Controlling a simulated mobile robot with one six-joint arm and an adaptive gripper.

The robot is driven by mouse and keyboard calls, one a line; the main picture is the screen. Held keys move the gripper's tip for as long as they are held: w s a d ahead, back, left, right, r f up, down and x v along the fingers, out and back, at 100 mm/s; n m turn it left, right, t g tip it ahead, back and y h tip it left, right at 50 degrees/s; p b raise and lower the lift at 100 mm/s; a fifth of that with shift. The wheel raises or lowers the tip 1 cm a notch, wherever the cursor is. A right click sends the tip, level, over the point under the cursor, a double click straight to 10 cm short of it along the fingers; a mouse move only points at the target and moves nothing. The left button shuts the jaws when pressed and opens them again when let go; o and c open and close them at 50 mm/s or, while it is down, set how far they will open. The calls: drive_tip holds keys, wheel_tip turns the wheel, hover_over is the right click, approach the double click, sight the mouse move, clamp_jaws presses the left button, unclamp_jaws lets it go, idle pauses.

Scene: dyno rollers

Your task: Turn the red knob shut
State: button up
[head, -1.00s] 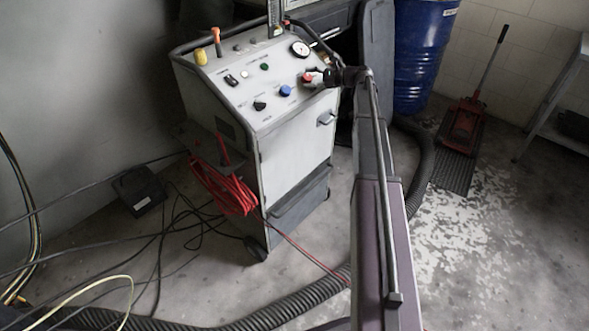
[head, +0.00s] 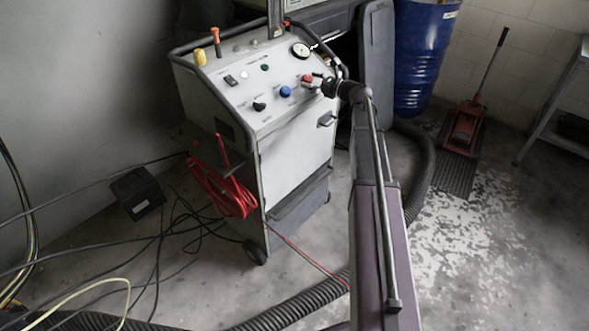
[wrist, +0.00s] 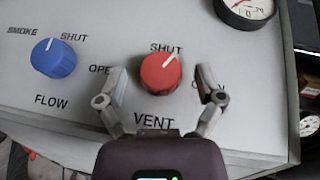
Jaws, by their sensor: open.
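The red knob (wrist: 160,74) sits on the white sloping panel above the word VENT in the wrist view. Its white mark points up and right, toward the right end of the word SHUT. My gripper (wrist: 160,77) is open, with one finger on each side of the knob and a gap visible on both sides. The right finger partly covers the label to the knob's right. In the head view the red knob (head: 307,78) is on the right of the panel, and my gripper (head: 312,83) is at it.
A blue knob (wrist: 54,58) marked FLOW is left of the red one. A round gauge (wrist: 247,10) is at upper right. The cart (head: 290,160) has a dark handle rail (head: 328,58) near my wrist. A blue drum (head: 420,60) stands behind.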

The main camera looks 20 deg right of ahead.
drive_tip(key=v, duration=1.3)
drive_tip(key=s+a+f+n+g+h+b, duration=0.1)
drive_tip(key=s+a+f+n+g+b, duration=0.1)
drive_tip(key=a+f, duration=0.4)
drive_tip(key=s+a+f+n+g+b, duration=0.3)
drive_tip(key=a+f+n+b, duration=0.2)
drive_tip(key=f, duration=0.4)
drive_tip(key=s+a+f+n+g+h+b, duration=0.1)
drive_tip(key=s+a+f+n+g+b, duration=0.1)
drive_tip(key=a+f, duration=0.5)
drive_tip(key=shift+s+a+f+n+g+h+b, duration=0.25)
drive_tip(key=shift+a+n+g+b, duration=0.55)
drive_tip(key=shift+n+b, duration=0.7)
drive_tip(key=s+a+f+n+g+h, duration=0.2)
drive_tip(key=s+a+f+n+h, duration=0.1)
drive_tip(key=s+n, duration=0.4)
drive_tip(key=s+a+f+n+g+h, duration=0.3)
drive_tip(key=s+a+f+n+h, duration=0.1)
drive_tip(key=s, duration=0.5)
drive_tip(key=a+n+h, duration=0.1)
drive_tip(key=n+h, duration=0.1)
drive_tip(key=n, duration=0.1)
drive_tip(key=shift+s+f+n, duration=0.2)
drive_tip(key=shift+s+n, duration=0.15)
drive_tip(key=shift+n, duration=0.05)
